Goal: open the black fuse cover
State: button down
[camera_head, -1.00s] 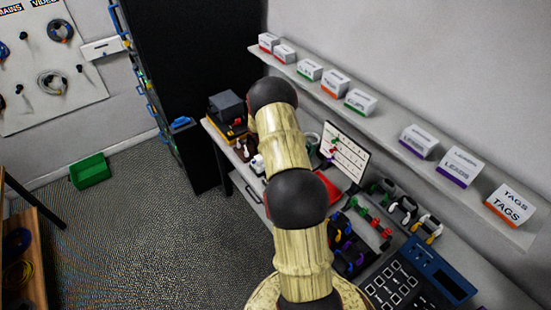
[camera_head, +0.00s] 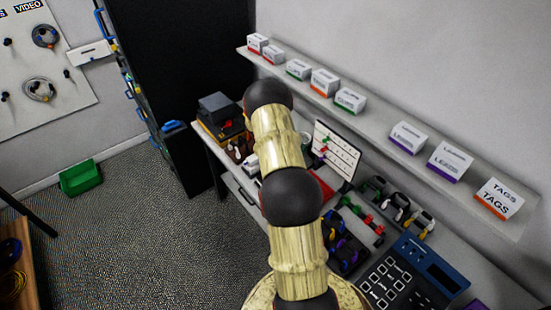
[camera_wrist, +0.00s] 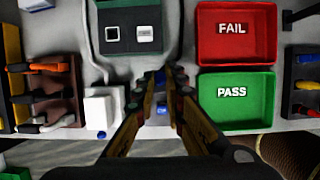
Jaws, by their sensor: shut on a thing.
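In the wrist view my gripper (camera_wrist: 164,76) points at the bench, with its two tan-and-black fingers close together. They are closed on a small dark thing (camera_wrist: 160,84), mostly hidden between the fingertips; I cannot tell for sure that it is the black fuse cover. Just behind it is a dark green-grey unit (camera_wrist: 122,16) with a black square and a white square on its face. In the head view my own arm hides the gripper and the spot where it works.
A red FAIL tray (camera_wrist: 206,42) and a green PASS tray (camera_wrist: 208,108) lie right of my gripper. White blocks (camera_wrist: 102,108) and a rack of coloured-handled tools (camera_wrist: 14,88) lie left. A shelf (camera_head: 385,118) with labelled boxes runs above the bench. Carpet lies open at left.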

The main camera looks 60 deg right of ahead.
jog(key=c, duration=1.8)
grip_release()
jog(key=shift+f, duration=0.1)
jog(key=v, duration=1.2)
